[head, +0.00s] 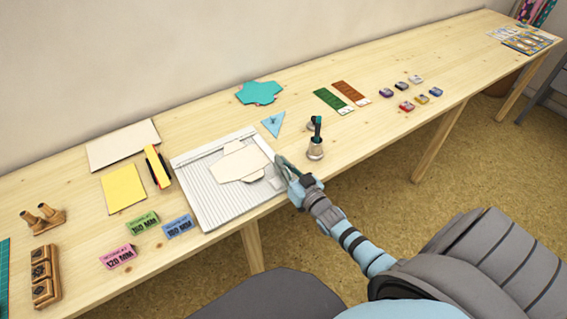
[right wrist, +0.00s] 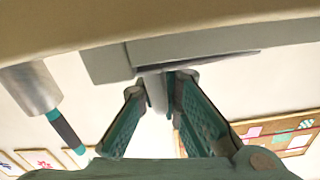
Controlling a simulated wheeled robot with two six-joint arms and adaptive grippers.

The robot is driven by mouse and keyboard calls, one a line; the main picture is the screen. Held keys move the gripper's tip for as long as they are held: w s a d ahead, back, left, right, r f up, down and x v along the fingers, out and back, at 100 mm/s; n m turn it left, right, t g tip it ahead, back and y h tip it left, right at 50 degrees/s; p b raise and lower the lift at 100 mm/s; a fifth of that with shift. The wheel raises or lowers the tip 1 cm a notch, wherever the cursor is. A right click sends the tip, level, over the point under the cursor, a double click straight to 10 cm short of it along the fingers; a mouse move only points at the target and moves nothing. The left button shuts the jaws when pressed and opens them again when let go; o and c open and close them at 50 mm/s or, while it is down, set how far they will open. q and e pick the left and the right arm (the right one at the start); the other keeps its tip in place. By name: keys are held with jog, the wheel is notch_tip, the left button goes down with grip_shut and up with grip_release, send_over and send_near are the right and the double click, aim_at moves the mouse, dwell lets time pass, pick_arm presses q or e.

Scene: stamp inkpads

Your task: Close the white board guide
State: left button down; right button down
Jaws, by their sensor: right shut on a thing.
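The white scoring board (head: 200,185) lies flat on the table, with fine parallel grooves and a cream paper sheet (head: 240,163) on it. My right gripper (head: 282,168) is at the board's right edge. In the right wrist view, its two teal fingers (right wrist: 158,88) are on either side of a narrow light grey piece under the board's grey edge (right wrist: 200,47). This piece appears to be the white board guide. The gripper hides much of the guide in the head view. My left gripper is in neither view.
Size labels (head: 143,222) and a yellow pad (head: 123,188) lie left of the board. Several inkpads (head: 406,106) sit further right.

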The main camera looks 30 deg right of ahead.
jog(key=c, duration=1.8)
grip_release()
jog(key=shift+o, duration=0.2)
jog(key=s, duration=1.2)
jog(key=shift+a, duration=0.15)
